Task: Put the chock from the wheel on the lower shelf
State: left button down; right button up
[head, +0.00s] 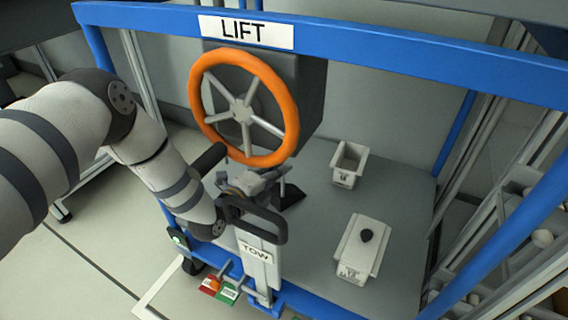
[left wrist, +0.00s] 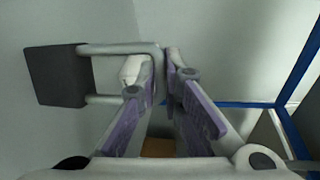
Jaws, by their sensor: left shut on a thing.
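My left gripper (head: 262,182) is in front of the orange handwheel, above the grey deck (head: 305,235) inside the blue frame. It is shut on the grey U-shaped handle of the chock, a dark block. In the left wrist view the chock (left wrist: 58,75) hangs out to the left of the fingers (left wrist: 165,75), with its handle between the fingertips. In the head view the dark chock (head: 291,196) shows just right of the fingers, partly hidden. I cannot tell whether it touches the deck. The deck looks like the lower shelf. My right gripper is not in view.
Two pale bins, one at the back (head: 346,166) and one nearer (head: 362,248) with a dark knob, stand on the deck's right. The orange handwheel (head: 243,108) is close behind my gripper. A TOW post (head: 256,262) with a black handle stands in front.

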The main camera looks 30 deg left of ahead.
pick_arm(q)
jog(key=shift+s+a+f, duration=0.1)
jog(key=shift+s+a, duration=0.05)
jog(key=shift+a, duration=0.05)
jog(key=shift+s+r, duration=0.2)
jog(key=shift+f, duration=0.1)
jog(key=c, duration=1.7)
grip_release()
jog(key=shift+f, duration=0.1)
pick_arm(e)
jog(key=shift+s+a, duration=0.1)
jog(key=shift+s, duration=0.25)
